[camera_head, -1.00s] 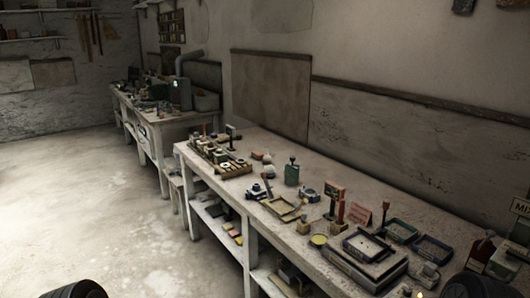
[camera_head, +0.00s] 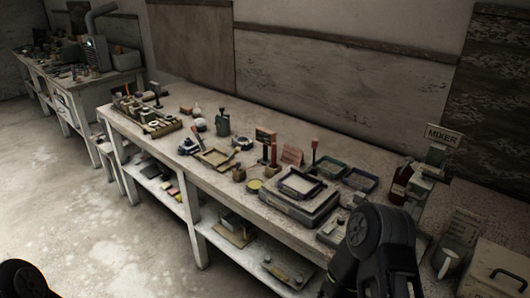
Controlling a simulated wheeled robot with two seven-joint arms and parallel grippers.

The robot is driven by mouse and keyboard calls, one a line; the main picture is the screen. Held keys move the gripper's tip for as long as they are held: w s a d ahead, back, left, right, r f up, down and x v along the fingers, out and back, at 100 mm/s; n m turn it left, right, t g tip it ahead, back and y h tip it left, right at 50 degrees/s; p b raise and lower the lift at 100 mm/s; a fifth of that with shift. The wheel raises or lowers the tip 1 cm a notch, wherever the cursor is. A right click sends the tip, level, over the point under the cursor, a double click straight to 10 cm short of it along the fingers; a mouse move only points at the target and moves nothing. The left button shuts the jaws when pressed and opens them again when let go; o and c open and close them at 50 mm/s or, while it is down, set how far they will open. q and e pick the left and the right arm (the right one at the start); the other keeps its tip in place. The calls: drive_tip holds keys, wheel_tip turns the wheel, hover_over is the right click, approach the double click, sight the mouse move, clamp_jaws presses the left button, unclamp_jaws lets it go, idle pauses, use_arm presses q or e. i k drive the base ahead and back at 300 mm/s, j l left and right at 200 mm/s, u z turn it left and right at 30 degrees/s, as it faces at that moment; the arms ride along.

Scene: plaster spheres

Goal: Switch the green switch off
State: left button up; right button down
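I cannot make out a green switch clearly. A small green-lit spot (camera_head: 90,44) shows on the grey machine with a pipe, on the far bench at the upper left. A dark green bottle-shaped object (camera_head: 222,123) stands on the near bench. My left arm shows only as a dark rounded part at the bottom left corner. My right arm shows as a dark link at the lower right, in front of the near bench's edge. Neither arm's fingertips are in view.
The long near bench (camera_head: 240,185) holds trays, small tools and a square frame (camera_head: 300,187). Open floor (camera_head: 75,200) lies to the left.

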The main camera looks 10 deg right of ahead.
sight(329, 230)
drive_tip(key=z, duration=1.05)
